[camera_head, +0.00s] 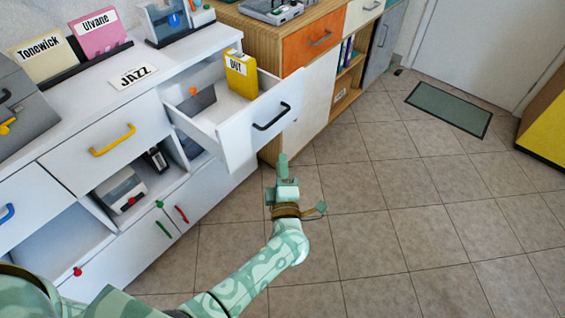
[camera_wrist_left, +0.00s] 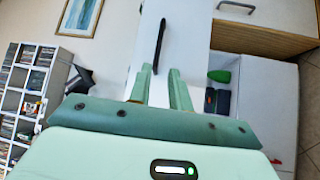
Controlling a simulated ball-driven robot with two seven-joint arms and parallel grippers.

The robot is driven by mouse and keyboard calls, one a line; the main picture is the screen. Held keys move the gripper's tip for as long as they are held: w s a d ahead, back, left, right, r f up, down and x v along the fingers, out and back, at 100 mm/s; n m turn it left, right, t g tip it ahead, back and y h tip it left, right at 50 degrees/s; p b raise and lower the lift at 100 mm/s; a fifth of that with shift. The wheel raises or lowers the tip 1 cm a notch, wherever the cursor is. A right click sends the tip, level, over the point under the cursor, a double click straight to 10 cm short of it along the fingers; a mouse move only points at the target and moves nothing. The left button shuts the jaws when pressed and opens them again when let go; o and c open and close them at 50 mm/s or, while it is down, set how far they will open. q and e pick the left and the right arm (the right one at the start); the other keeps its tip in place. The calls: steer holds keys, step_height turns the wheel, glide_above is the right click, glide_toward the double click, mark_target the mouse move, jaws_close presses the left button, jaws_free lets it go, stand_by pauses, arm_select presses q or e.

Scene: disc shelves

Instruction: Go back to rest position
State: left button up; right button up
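My left arm comes in from the lower left in the head view. My left gripper (camera_head: 283,158) is in front of the pulled-out white drawer (camera_head: 241,128), apart from its black handle (camera_head: 271,118). In the left wrist view, the two green fingers (camera_wrist_left: 162,72) stand apart with nothing between them, so the gripper is open and empty. The black handle also shows past the fingertips in the left wrist view (camera_wrist_left: 160,45). My right gripper is not in view.
The open drawer juts from the white cabinet and holds a yellow "OUT" sleeve (camera_head: 241,74). Sleeves marked "Tonewick" (camera_head: 40,55) and "Ulvane" (camera_head: 99,33) stand on top. A wooden cabinet (camera_head: 258,45) adjoins it. The tiled floor to the right is clear up to a green mat (camera_head: 449,107).

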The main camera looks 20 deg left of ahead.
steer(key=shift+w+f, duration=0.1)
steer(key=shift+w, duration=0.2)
